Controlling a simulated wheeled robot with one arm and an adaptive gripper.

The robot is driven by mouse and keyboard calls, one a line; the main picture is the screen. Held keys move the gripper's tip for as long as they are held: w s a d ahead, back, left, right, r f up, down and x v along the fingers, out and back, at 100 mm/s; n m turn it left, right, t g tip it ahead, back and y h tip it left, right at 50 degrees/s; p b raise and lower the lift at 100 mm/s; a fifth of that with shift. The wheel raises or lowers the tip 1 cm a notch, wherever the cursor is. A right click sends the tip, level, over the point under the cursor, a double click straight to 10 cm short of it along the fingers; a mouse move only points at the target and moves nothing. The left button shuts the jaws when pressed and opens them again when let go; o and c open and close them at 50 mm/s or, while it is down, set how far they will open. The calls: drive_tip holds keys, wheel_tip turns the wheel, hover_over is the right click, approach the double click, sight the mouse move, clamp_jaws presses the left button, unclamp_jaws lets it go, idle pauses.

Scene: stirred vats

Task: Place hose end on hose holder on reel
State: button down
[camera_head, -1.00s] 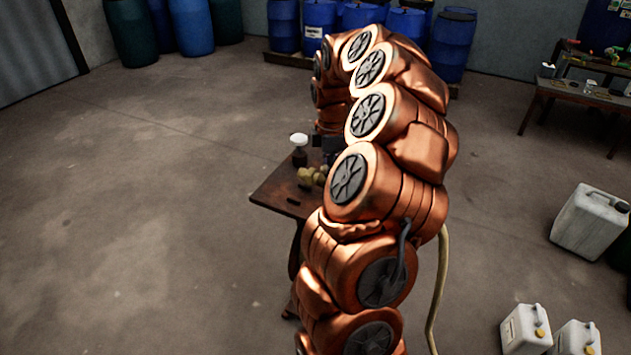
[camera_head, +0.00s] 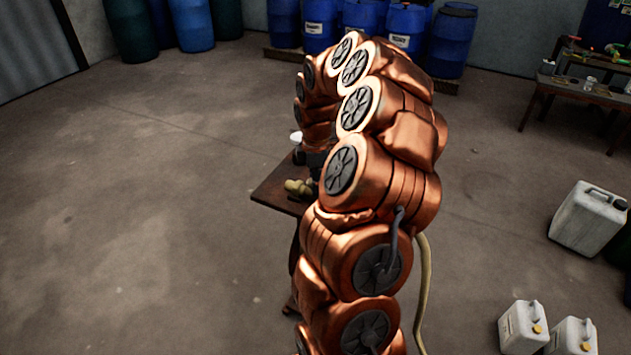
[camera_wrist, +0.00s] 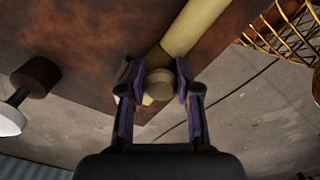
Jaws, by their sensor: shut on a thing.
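In the wrist view, my gripper (camera_wrist: 153,85) is shut on a pale yellow hose end (camera_wrist: 160,84), its two dark fingers on either side of it. The pale yellow hose (camera_wrist: 203,18) runs from there to the top right, close over a rusty brown surface. In the head view, my copper arm hides most of the gripper. A pale yellow piece (camera_head: 299,187) shows beside the arm at the brown table (camera_head: 272,190), and a length of hose (camera_head: 423,290) hangs down right of the arm. I cannot make out the reel or its holder.
A yellow wire basket (camera_wrist: 282,32) is at the wrist view's top right, and a dark, white-ended object (camera_wrist: 20,98) at left. The left floor is clear.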

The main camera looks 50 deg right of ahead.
drive_tip(key=c, duration=0.8)
unclamp_jaws()
wheel_tip(320, 180, up, 12)
drive_tip(key=b, duration=0.1)
drive_tip(key=s+a+r+m, duration=0.1)
drive_tip(key=s+a, duration=0.1)
drive_tip(key=a, duration=0.9)
drive_tip(key=s+a+r+m, duration=0.1)
drive_tip(key=s+a, duration=0.1)
drive_tip(key=a, duration=0.8)
drive_tip(key=s+a+f+m, duration=0.2)
drive_tip(key=s+a+m, duration=0.1)
drive_tip(key=s, duration=0.3)
drive_tip(key=s+a+f+m+g, duration=0.1)
drive_tip(key=s+a+f+m, duration=0.1)
drive_tip(key=s+a, duration=0.2)
drive_tip(key=s+a+f+m, duration=0.3)
drive_tip(key=s+a, duration=0.1)
drive_tip(key=s, duration=0.5)
drive_tip(key=shift+s+a+m+g, duration=0.25)
drive_tip(key=shift+s+m+g, duration=0.05)
drive_tip(key=shift+s+g, duration=0.1)
